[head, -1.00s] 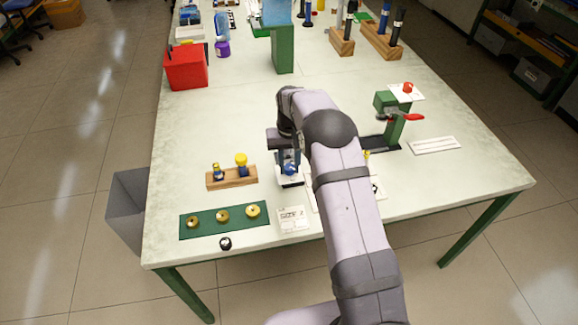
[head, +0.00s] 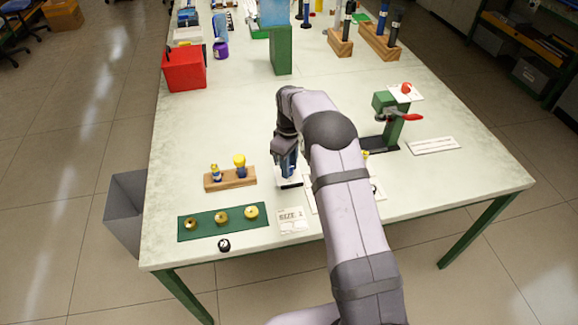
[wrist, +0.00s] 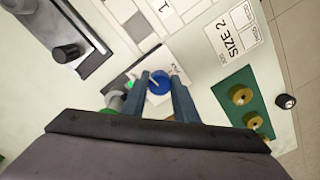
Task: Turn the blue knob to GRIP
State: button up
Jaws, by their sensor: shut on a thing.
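The blue knob (wrist: 158,83) sits on a small white plate (wrist: 176,76) in the wrist view, with a green light (wrist: 130,85) beside it. My gripper (wrist: 164,80) has its two blue-grey fingers on either side of the knob and is shut on it. In the head view my gripper (head: 288,172) points down at the white plate, and the knob is hidden there by the fingers. Lettering on the plate is too small to read.
A green mat (head: 180,228) with brass rings, a SIZE 2 card (head: 291,228) and a wooden block (head: 217,183) with two yellow-topped pieces lie to the left. A green press (head: 396,130) with a red handle stands right. A red bin (head: 184,72) is farther back.

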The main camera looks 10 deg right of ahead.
jog(key=shift+w+r+n, duration=0.1)
jog(key=shift+n, duration=0.7)
jog(key=o, duration=1.1)
jog(key=shift+c, duration=0.2)
jog(key=shift+r+b, duration=1)
jog(key=shift+r, duration=2.65)
